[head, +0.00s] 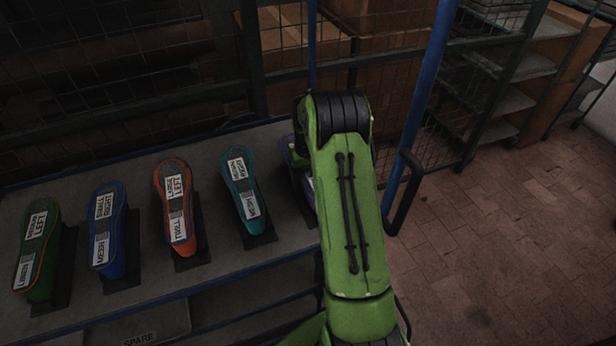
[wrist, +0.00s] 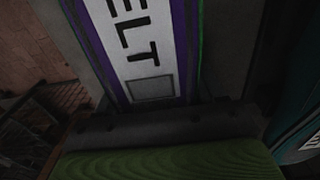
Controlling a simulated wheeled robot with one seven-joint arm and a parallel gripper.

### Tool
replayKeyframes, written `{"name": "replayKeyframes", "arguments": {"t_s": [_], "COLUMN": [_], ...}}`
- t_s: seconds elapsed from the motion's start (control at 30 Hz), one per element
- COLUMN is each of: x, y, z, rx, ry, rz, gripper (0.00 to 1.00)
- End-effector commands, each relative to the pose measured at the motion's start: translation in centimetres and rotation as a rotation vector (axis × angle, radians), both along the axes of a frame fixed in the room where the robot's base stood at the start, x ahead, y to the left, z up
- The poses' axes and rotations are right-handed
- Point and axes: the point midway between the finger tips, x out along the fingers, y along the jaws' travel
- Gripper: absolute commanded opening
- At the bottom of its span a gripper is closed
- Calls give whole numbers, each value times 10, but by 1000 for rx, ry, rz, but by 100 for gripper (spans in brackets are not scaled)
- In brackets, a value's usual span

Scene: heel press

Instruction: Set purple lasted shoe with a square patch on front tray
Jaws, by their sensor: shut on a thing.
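The purple shoe (wrist: 183,60) fills the middle of the wrist view, with a white label reading "ELT" in the visible part and a grey square patch (wrist: 151,88) below the letters. My gripper (wrist: 150,45) is shut on this shoe, with its dark fingers along both sides. In the head view only a purple sliver of the shoe (head: 309,187) shows at the bench's right end; my green arm hides the rest and the gripper. I cannot tell whether the shoe touches the bench.
On the grey bench (head: 95,190) stand a green shoe (head: 37,250), a blue shoe (head: 107,230), an orange shoe (head: 175,205) and a teal shoe (head: 242,190), the teal one closest to my arm. A blue post (head: 425,95) and wire mesh stand behind. Open floor (head: 520,230) lies right.

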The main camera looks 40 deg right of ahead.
Motion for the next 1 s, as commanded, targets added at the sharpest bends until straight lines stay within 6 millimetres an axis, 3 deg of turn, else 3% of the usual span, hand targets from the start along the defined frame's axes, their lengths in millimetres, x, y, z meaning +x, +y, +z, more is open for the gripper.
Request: {"name": "replayKeyframes", "arguments": {"t_s": [0.23, 0.27, 0.43, 0.77, 0.87, 1.0], "x": [0, 0, 0, 0, 1, 1], "y": [0, 0, 0, 0, 0, -1], "z": [-4, -4, -3, -1, 15, 54], "rx": [-1, -1, 0, 0, -2, -3], "ry": [-2, -2, -1, 0, -4, -5], "rz": [0, 0, 0, 0, 0, 0], "gripper": [10, 70, 96, 98, 98, 98]}}
